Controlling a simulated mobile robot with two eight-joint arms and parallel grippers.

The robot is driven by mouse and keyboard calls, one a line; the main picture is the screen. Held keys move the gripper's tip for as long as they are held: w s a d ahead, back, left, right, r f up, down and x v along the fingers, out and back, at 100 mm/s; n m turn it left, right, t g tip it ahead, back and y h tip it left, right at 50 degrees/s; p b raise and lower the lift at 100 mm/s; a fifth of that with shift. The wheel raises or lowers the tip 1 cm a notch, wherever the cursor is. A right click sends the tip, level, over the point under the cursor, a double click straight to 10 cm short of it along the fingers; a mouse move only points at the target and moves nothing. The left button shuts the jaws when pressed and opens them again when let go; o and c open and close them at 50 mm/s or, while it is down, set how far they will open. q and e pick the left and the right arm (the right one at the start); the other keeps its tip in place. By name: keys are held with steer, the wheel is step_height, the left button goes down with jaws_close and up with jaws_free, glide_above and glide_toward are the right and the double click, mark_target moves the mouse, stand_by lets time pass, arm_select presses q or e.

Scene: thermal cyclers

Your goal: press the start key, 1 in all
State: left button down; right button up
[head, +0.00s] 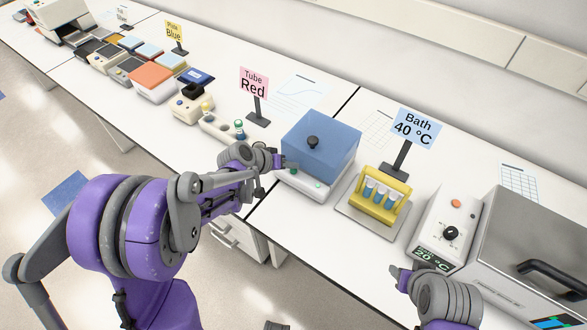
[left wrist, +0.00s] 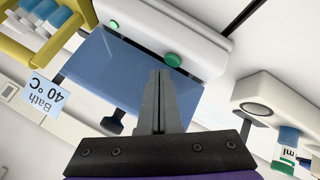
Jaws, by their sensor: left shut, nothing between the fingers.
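A white device with a blue lid (head: 320,143) and a black knob stands on the bench. Its white front panel (head: 308,183) carries green keys. In the left wrist view, a larger green key (left wrist: 173,59) and a smaller green key (left wrist: 113,24) show on the panel. My left gripper (head: 286,162) is at the device's front left corner, shut and empty. In the left wrist view its closed fingertips (left wrist: 161,72) appear just beside the larger green key; I cannot tell whether they touch it. My right gripper (head: 398,278) is at the lower right; its finger opening is unclear.
A yellow rack (head: 375,211) with blue tubes stands right of the device, by a "Bath 40 °C" sign (head: 415,128). A water bath (head: 447,230) with a dial stands further right. Left are a tube holder (head: 220,127) and a "Tube Red" sign (head: 254,82).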

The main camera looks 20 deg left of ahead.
arm_select(q)
steer(key=shift+r, duration=0.25)
arm_select(e)
steer(key=shift+r, duration=0.15)
arm_select(q)
steer(key=shift+r+p, duration=1.35)
steer(key=shift+r, duration=1.15)
steer(key=shift+f, duration=0.1)
arm_select(e)
steer(key=r, duration=0.1)
steer(key=w+r, duration=0.1)
steer(key=r, duration=0.1)
steer(key=shift+w+r, duration=0.2)
steer(key=shift+w, duration=0.05)
steer(key=shift+s, duration=0.1)
arm_select(q)
steer(key=s+a+r+y, duration=0.1)
steer(key=s+r+y, duration=0.1)
steer(key=s, duration=1)
steer(key=s+a+r+m+g+y, duration=0.1)
steer(key=s+r+y, duration=0.1)
steer(key=s, duration=1)
steer(key=shift+s+a+r+y, duration=0.2)
steer(key=shift+s+r+y, duration=0.05)
steer(key=shift+y, duration=0.55)
